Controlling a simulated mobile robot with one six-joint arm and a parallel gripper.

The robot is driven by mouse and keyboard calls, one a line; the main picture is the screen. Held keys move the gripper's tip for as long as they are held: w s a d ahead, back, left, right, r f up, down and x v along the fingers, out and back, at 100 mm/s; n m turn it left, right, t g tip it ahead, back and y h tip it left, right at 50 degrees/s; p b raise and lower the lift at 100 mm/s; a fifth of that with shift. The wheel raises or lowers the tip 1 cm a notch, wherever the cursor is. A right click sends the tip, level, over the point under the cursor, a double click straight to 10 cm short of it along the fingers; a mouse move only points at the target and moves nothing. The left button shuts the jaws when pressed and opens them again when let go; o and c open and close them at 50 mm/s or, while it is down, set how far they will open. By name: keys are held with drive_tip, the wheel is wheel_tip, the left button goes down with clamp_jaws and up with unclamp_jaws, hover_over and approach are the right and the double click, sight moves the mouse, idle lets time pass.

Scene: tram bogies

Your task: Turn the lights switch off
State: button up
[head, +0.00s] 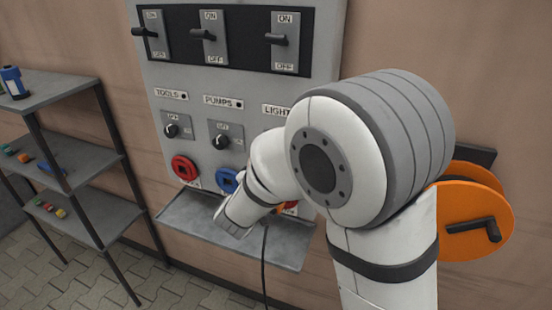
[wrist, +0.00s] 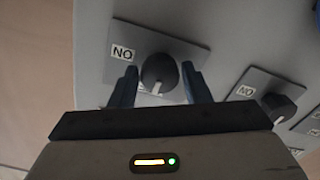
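The lights switch (wrist: 158,74) is a dark rotary knob with a white mark on a grey plate at the panel's edge in the wrist view. My gripper (wrist: 160,68) is open, with one finger on each side of the knob and narrow gaps visible. An upside-down ON label sits to the knob's upper left; the white mark faces the bottom of the picture, away from that label. The plate's lower part is hidden by my gripper. In the head view my arm covers this knob and my fingers; only part of the LIGHTS label (head: 276,111) shows.
The pumps knob (wrist: 280,105) is at the right in the wrist view. Lever switches (head: 209,35) line the panel top. A red socket (head: 185,168) and a blue socket (head: 226,180) sit above a grey ledge (head: 180,217). A shelf rack (head: 75,160) stands left; an orange reel (head: 480,215) is right.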

drive_tip(key=shift+o, duration=1)
drive_tip(key=b+v, duration=0.1)
drive_tip(key=v, duration=0.7)
drive_tip(key=shift+b, duration=0.3)
drive_tip(key=shift+w+r, duration=0.1)
